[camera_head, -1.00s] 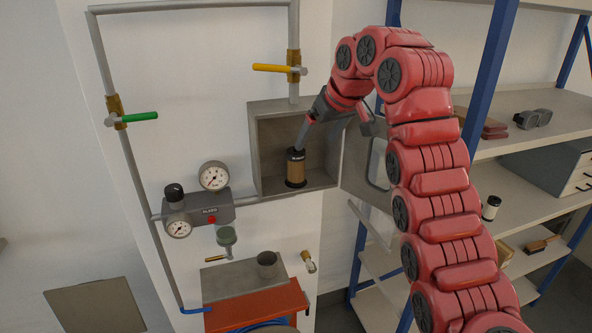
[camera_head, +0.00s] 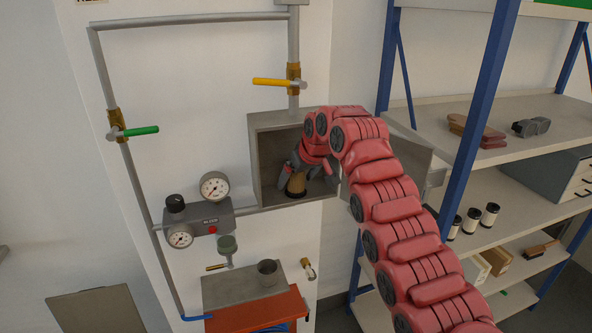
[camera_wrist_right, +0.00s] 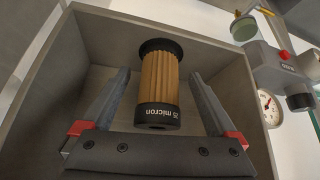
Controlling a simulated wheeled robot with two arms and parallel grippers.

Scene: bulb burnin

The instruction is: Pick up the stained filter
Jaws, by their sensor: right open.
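The stained filter (camera_head: 296,184) is a tan pleated cylinder with black end caps, inside an open grey wall box (camera_head: 318,190). In the right wrist view the filter (camera_wrist_right: 159,80) shows "25 micron" printed on its near cap. My right gripper (camera_head: 292,172) reaches into the box at the filter, and its arm hides the filter's upper part in the head view. In the right wrist view the fingers of my right gripper (camera_wrist_right: 158,92) are spread, one on each side of the filter, with gaps visible. My left gripper is not in view.
The box door (camera_head: 400,158) is swung open to the right. Pipes with a yellow-handled valve (camera_head: 275,82) and a green-handled valve (camera_head: 140,131) surround the box. A gauge block (camera_head: 203,218) sits lower left. Shelves at right hold several white, black-capped cylinders (camera_head: 471,221).

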